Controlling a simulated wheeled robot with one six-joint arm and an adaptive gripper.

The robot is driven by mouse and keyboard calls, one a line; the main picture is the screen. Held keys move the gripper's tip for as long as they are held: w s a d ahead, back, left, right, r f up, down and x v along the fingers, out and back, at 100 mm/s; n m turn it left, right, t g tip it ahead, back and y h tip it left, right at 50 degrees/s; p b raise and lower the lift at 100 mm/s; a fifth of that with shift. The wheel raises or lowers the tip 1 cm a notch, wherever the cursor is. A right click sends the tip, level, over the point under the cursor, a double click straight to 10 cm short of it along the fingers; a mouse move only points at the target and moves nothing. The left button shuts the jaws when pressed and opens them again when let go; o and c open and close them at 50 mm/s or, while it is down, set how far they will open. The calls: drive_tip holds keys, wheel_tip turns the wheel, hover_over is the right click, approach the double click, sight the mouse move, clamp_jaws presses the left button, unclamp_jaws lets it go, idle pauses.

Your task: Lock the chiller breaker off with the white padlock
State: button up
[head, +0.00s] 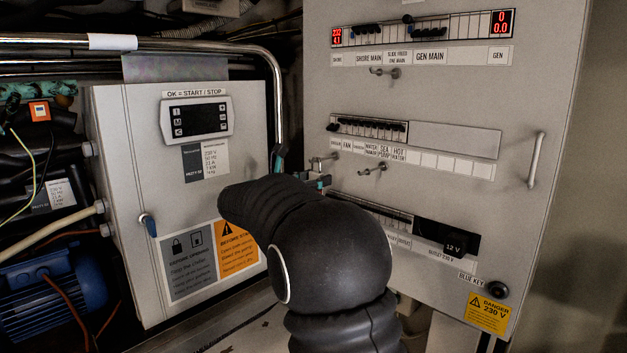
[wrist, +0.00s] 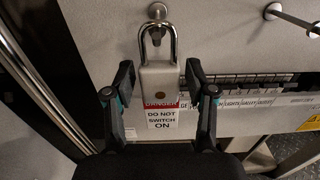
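The white padlock (wrist: 159,82) hangs by its metal shackle from a round peg (wrist: 158,12) on the grey panel in the wrist view. A red and white tag reading "DO NOT SWITCH ON" (wrist: 162,118) hangs just below its body. My gripper (wrist: 159,86) is open, with one finger on each side of the padlock body and a gap showing on both sides. In the head view my arm hides the padlock and most of my gripper. Breaker rows show on the panel (head: 368,128), but I cannot make out a chiller label.
More hooks stick out of the panel, one at the upper right of the wrist view (wrist: 272,12) and one under the top row (head: 385,71). A control box (head: 130,220) with a small lever stands at the left. A door handle (head: 537,160) juts out at the right.

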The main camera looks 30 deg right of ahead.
drive_tip(key=shift+a, duration=0.1)
drive_tip(key=v, duration=1.2)
drive_tip(key=s+a+f+m+g+y, duration=0.15)
drive_tip(key=s+f+m+y, duration=0.3)
drive_tip(key=f, duration=0.45)
drive_tip(key=s+a+f+m+g+y, duration=0.1)
drive_tip(key=s+f+m+g+y, duration=0.1)
drive_tip(key=s+f+m+y, duration=0.5)
drive_tip(key=s+a+f+m+t+y, duration=0.1)
drive_tip(key=s+a+m+y, duration=0.1)
drive_tip(key=s, duration=0.5)
drive_tip(key=s+a+f+m+t+y, duration=0.1)
drive_tip(key=s+a+m, duration=0.1)
drive_tip(key=s+m, duration=0.3)
drive_tip(key=s+a+m+t+y, duration=0.1)
drive_tip(key=s+a+m+y, duration=0.1)
drive_tip(key=s, duration=0.8)
drive_tip(key=shift+s+a+f+m+y, duration=0.3)
drive_tip(key=shift+a+f+m+y, duration=0.1)
drive_tip(key=shift+m, duration=0.25)
